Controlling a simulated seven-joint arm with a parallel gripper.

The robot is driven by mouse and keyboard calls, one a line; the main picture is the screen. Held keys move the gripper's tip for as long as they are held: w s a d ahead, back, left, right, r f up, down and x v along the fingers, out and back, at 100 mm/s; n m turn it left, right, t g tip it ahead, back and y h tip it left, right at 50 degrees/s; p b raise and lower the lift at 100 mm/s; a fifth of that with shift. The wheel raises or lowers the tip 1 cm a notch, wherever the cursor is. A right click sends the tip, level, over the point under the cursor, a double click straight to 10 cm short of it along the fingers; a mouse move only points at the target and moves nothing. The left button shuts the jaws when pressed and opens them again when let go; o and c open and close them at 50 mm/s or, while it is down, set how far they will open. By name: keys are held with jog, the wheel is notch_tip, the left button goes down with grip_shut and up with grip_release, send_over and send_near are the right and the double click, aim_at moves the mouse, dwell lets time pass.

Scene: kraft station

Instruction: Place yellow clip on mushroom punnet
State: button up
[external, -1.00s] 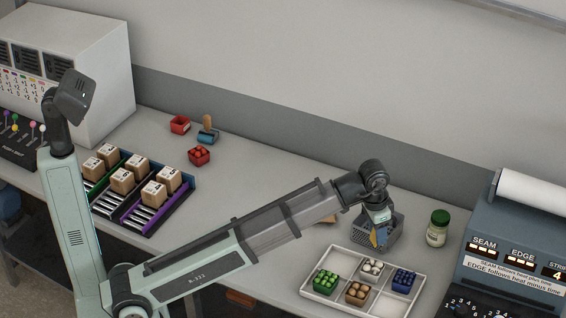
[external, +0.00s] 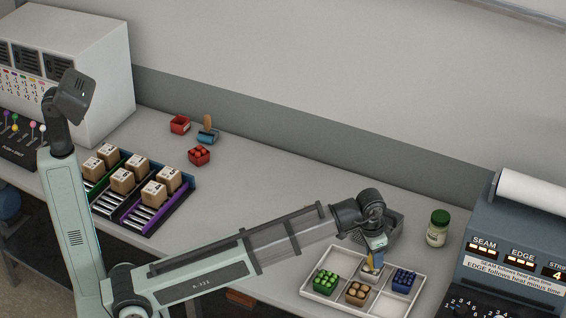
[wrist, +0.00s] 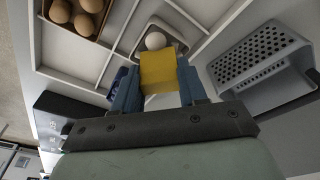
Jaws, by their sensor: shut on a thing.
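The yellow clip (wrist: 158,70) is held between the two blue fingers of my gripper (wrist: 157,82) in the wrist view. In the external view my gripper (external: 374,266) is low over the back middle compartment of the white tray (external: 338,251). The mushroom punnet (wrist: 172,28) lies just beyond the clip in the wrist view, with a white mushroom (wrist: 154,41) showing. The clip and fingers hide part of the punnet. I cannot tell whether the clip touches it.
Punnets of green items (external: 325,282), brown items (external: 356,293) and blue items (external: 404,281) stand in the tray. A grey perforated box (wrist: 262,60) is close beside the gripper. A green-lidded jar (external: 437,229) stands to the right. The tray's front right compartment is empty.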

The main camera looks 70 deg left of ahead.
jog(key=shift+f, duration=0.1)
jog(key=o, duration=1)
jog(key=r, duration=0.4)
jog(key=s+r, duration=0.1)
jog(key=r, duration=0.7)
jog(key=shift+s+r, duration=0.1)
jog(key=shift+s, duration=0.3)
